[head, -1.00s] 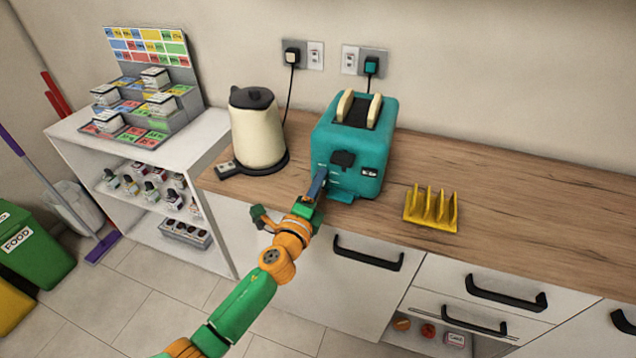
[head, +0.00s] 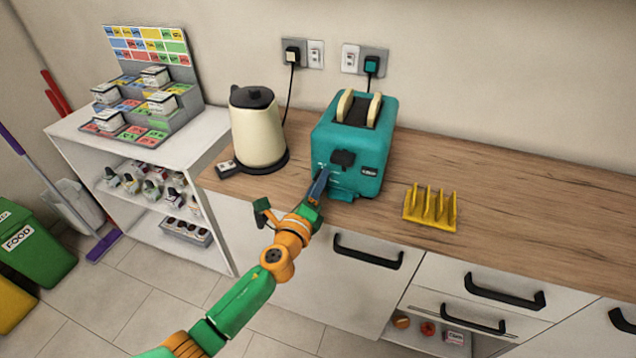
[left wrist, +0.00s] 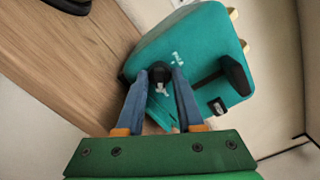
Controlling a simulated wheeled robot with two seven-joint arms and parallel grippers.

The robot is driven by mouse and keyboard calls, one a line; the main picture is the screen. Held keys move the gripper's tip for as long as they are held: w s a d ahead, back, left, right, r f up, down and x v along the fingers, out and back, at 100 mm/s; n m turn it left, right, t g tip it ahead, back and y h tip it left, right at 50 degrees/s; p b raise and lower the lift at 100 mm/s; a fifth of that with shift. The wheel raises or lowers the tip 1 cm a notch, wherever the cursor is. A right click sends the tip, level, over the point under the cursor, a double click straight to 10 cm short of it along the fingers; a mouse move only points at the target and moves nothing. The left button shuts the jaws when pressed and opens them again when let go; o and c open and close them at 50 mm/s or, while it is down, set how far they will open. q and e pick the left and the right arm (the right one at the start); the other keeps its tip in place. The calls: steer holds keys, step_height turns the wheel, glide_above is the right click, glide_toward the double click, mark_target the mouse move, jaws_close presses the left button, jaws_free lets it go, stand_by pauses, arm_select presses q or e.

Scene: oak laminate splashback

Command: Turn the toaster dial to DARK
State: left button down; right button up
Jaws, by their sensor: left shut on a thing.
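The teal toaster (head: 378,135) stands on the counter with two slices of bread in its slots. My left gripper (head: 323,178) is at the left part of its front face. In the left wrist view, the blue fingers of my left gripper (left wrist: 162,80) are shut on a small black dial (left wrist: 160,72) with a pale mark on it. White print shows on the toaster (left wrist: 205,45) beside the dial, too small to read. The black lever (head: 343,158) is right of the fingers. The fingers hide the dial in the head view. My right gripper is in neither view.
A cream kettle (head: 258,135) stands left of the toaster. A yellow toast rack (head: 430,208) is to the right, near the counter's front edge. The wooden counter (head: 530,205) is clear farther right. Drawers with black handles are below.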

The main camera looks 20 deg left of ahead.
arm_select(q)
steer(key=c, duration=0.5)
jaws_free()
steer(key=shift+s, duration=0.15)
steer(key=s, duration=0.7)
steer(key=shift+a, duration=0.15)
steer(key=shift+w, duration=0.1)
